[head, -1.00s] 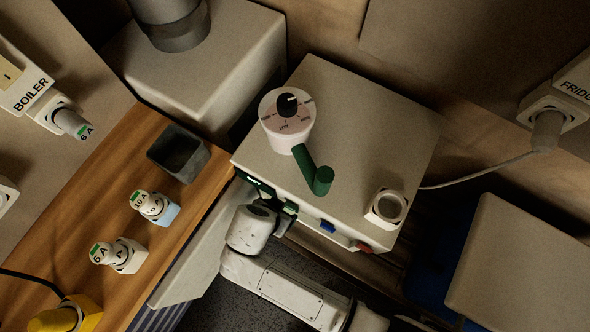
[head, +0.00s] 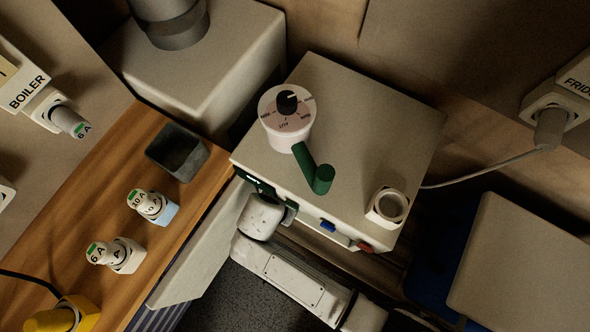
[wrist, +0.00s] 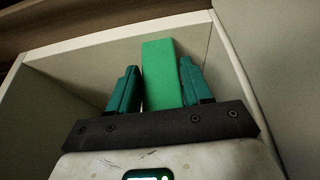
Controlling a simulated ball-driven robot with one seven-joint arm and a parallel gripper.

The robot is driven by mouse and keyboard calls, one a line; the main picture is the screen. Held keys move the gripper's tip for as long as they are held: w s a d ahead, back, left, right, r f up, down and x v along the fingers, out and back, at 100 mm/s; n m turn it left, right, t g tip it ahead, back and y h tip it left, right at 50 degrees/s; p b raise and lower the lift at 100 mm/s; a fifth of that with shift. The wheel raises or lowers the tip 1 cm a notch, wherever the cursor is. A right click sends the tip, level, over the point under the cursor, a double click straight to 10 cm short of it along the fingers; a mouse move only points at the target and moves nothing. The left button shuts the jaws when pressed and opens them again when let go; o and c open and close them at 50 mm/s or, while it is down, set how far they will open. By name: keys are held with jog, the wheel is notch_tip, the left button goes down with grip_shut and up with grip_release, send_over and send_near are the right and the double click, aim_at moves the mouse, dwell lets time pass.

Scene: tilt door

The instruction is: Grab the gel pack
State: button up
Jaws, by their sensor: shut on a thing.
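The gel pack (wrist: 160,85) is a plain bright green slab standing upright in the wrist view, between the two teal fingers of my gripper (wrist: 159,64). The fingers are closed against its two sides. Behind it are the pale inner walls of the open box (wrist: 85,62). In the head view, my gripper (head: 268,196) is at the open front of the beige box (head: 345,130), under its top edge. The gel pack cannot be made out there. The box's tilt door (head: 196,254) hangs open on the left of my gripper.
On the box top are a white dial (head: 288,110), a green bent handle (head: 312,170) and a white ring (head: 387,206). A cable (head: 480,178) runs right.

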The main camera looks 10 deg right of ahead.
jog(key=c, duration=0.6)
jog(key=shift+r, duration=0.15)
jog(key=shift+c, duration=0.2)
